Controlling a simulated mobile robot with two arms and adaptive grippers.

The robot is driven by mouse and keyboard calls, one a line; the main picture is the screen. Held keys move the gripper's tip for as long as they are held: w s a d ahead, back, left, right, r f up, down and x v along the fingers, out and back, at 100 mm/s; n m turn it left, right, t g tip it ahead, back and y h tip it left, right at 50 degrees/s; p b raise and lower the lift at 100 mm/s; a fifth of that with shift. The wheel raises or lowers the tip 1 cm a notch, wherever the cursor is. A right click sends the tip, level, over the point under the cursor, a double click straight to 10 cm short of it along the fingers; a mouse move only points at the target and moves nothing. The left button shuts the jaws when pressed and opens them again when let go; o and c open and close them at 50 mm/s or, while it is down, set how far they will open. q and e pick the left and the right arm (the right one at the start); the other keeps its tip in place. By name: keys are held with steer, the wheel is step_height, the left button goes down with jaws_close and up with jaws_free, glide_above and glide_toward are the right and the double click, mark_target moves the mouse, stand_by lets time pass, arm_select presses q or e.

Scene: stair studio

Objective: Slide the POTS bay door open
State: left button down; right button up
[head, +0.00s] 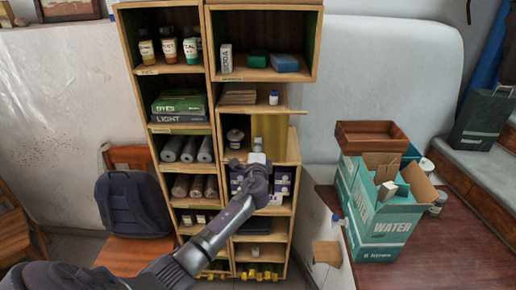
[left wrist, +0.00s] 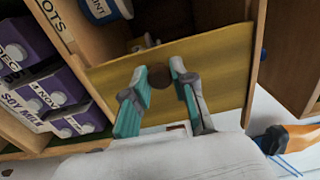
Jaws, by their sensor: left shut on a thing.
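The POTS bay door is a yellow-green wooden panel (head: 270,130) on the right part of a middle shelf bay. In the left wrist view the panel (left wrist: 215,62) fills the middle, with a dark round knob (left wrist: 158,76) on it. The POTS label (left wrist: 54,18) is on the frame at upper left. The bay's left part is uncovered and shows a pot (head: 235,138). My left gripper (head: 257,160) is at the door's lower part. In the left wrist view its teal fingers (left wrist: 160,72) are shut around the knob. My right gripper is out of view.
Purple soy milk cartons (left wrist: 38,90) stand in the bay below, close to my left gripper.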

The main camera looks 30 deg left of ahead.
mark_target(286, 143)
arm_select(q)
steer(key=w+d+b, duration=0.1)
steer(key=d+b, duration=0.1)
steer(key=w+d+b, duration=0.2)
steer(key=d, duration=0.1)
steer(key=w+d+b, duration=0.2)
steer(key=d, duration=0.1)
steer(key=shift+f, duration=0.25)
steer(key=shift+w+d+r, duration=0.15)
steer(key=shift+d+r, duration=0.05)
steer(key=shift+d, duration=0.15)
steer(key=c, duration=1.2)
jaws_free()
steer(key=shift+o, duration=1.3)
